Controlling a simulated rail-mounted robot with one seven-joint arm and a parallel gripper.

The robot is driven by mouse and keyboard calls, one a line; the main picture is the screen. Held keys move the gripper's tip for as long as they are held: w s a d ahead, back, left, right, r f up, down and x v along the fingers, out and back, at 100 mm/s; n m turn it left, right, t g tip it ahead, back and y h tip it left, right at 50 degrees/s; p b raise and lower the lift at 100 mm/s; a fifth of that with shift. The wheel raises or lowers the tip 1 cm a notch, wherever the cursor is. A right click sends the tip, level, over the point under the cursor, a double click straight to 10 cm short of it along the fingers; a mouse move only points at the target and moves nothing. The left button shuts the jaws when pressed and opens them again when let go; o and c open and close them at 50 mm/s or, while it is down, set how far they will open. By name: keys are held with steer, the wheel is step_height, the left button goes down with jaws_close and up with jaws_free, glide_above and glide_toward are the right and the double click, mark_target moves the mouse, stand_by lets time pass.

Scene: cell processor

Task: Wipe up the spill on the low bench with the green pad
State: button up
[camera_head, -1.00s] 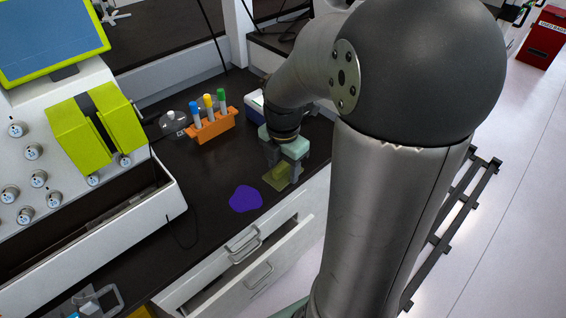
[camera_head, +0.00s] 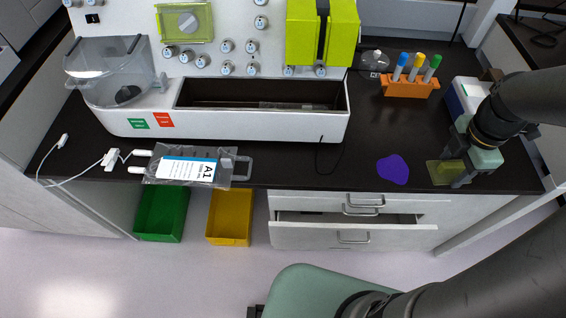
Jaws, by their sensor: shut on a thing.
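The spill (camera_head: 393,169) is a flat purple patch on the black bench top (camera_head: 290,165), near its front edge at the right. The green pad (camera_head: 437,172) is a flat olive-green piece at bench level, just right of the spill with a small gap between them. My gripper (camera_head: 456,173) points down at the right end of the bench and is shut on the pad. One finger shows in front of the pad and hides part of it.
An orange rack (camera_head: 410,88) with three capped tubes stands behind the spill. A white and blue box (camera_head: 467,97) is behind my gripper. The white processor (camera_head: 230,122) fills the left and middle. A bag labelled A1 (camera_head: 190,167) lies at the front edge. A drawer (camera_head: 350,218) below stands partly open.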

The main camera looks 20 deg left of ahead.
steer(key=shift+w, duration=0.1)
stand_by(0.3)
steer(key=w+a+f+p, duration=0.2)
steer(key=w+a+p, duration=0.4)
steer(key=a, duration=0.2)
steer(key=b, duration=0.4)
glide_above(393, 169)
step_height(393, 169, down, 7)
steer(key=shift+d+f, duration=0.1)
